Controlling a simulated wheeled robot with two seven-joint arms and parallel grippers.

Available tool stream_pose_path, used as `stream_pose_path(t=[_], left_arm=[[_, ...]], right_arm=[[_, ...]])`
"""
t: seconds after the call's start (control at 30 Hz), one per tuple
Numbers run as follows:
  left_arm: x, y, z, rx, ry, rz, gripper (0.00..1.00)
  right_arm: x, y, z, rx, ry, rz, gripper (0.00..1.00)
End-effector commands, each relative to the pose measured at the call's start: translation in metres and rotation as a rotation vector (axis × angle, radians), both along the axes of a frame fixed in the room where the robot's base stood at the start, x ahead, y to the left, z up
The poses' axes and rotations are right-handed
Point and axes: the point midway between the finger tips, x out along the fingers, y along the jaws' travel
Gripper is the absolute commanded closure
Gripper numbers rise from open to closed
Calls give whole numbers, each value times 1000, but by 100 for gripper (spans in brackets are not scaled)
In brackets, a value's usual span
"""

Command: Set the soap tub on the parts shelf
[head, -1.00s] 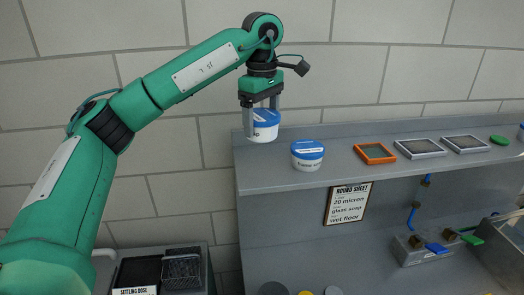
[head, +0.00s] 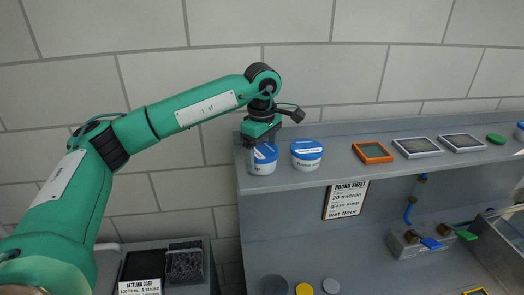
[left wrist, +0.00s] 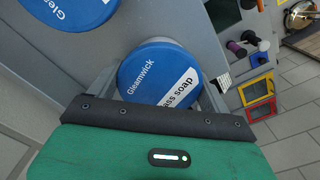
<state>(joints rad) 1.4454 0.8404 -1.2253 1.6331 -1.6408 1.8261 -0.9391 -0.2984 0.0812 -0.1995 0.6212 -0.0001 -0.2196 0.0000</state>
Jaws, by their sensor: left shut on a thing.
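The soap tub (head: 262,160) is white with a blue lid and sits at the left end of the grey parts shelf (head: 345,150). It looks upright, its base at the shelf surface; I cannot tell whether it bears its full weight there. My left gripper (head: 263,146) reaches down from above and is shut on the tub. In the left wrist view the tub's lid (left wrist: 158,75) reads "Gleamwick" and "ass soap", with a finger on each side. My right gripper is not in view.
A second blue-lidded tub (head: 307,154) stands close to the right. Further right are an orange frame (head: 372,152), grey frames (head: 417,147) and a green disc (head: 496,139). A sign (head: 346,199) hangs below the shelf edge.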

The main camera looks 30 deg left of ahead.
Motion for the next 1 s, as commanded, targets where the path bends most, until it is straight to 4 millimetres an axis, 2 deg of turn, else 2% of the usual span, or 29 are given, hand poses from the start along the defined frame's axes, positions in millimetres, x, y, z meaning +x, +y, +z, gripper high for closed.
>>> stream_pose_path(t=[0.13, 0.17, 0.23, 0.57, 0.63, 0.77, 0.9, 1.0], left_arm=[[0, 0, -5, 0, -1, 0, 51], [0, 0, -3, 0, 0, 0, 13], [0, 0, -3, 0, 0, 0, 0], [0, 0, 2, 0, 0, 0, 0], [1, 0, 6, 1, -3, 0, 0], [1, 0, 28, -2, -5, 0, 0], [1, -1, 61, -2, -5, -1, 0], [1, 0, 80, 1, -3, 0, 0]], right_arm=[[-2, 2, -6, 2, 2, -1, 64], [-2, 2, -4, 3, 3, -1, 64], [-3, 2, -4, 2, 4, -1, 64], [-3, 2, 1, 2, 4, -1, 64], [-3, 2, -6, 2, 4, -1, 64], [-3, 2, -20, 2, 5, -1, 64], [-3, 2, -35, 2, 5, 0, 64], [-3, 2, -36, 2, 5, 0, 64]])
